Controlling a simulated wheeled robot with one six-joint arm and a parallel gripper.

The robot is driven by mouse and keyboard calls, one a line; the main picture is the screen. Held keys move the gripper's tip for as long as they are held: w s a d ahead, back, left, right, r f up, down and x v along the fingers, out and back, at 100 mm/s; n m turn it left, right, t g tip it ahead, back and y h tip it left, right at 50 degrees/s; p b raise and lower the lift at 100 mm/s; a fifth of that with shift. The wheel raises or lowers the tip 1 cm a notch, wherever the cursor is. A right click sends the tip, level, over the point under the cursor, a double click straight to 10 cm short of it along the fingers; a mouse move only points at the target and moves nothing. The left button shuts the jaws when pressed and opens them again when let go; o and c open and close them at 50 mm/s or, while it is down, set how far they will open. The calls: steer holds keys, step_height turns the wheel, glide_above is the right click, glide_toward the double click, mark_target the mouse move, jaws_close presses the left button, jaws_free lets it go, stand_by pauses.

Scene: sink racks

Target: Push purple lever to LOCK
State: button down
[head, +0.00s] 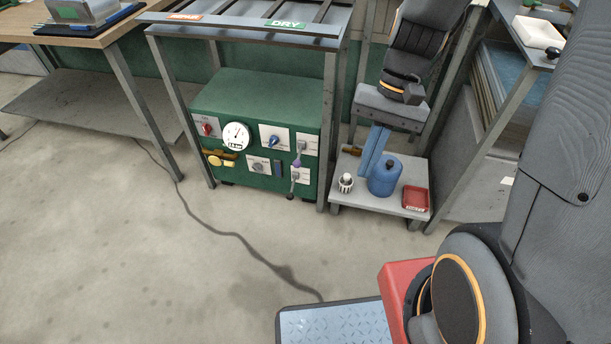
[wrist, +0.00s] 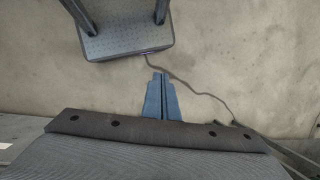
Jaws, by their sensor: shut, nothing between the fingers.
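The purple lever (head: 297,163) is a small purple knob on a grey stem. It sits at the right of the front face of a green cabinet (head: 255,95), between an upper white plate (head: 308,143) and a lower white plate (head: 302,181). The lettering on the plates is too small to read. My gripper (head: 368,172) has blue fingers pointing down, to the right of the cabinet and apart from the lever. In the wrist view the fingers (wrist: 160,80) are together and empty above the floor. The lever does not show there.
The cabinet front also carries a gauge (head: 236,135), a red knob (head: 207,129), a blue knob (head: 273,141) and a yellow handle (head: 215,160). Floor before the cabinet is open, crossed by a cable (head: 215,233).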

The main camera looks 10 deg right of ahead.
mark_target(299, 157)
steer(key=w+a+f+m+y+b, duration=0.2)
steer(key=w+f+m+y+b, duration=0.25)
steer(key=w+f+b, duration=0.55)
steer(key=w+a+f+m+y+b, duration=0.25)
steer(key=w+f+y+b, duration=0.25)
steer(key=f, duration=0.9)
steer(key=w+d+f+m+t+y+b, duration=0.3)
steer(key=w+f+m+t+b, duration=0.15)
steer(key=w+f+b, duration=0.45)
steer(key=w+d+f+m+t+y+b, duration=0.25)
steer(key=w+f+m+t+b, duration=0.35)
steer(key=f, duration=0.6)
steer(key=w+a+r+n+b, duration=0.1)
steer(key=a+r, duration=0.1)
steer(key=a, duration=0.2)
steer(key=w+a+r+n+g+b, duration=0.1)
steer(key=w+a+r+b, duration=0.1)
steer(key=a, duration=0.3)
steer(key=shift+w+a+r, duration=0.3)
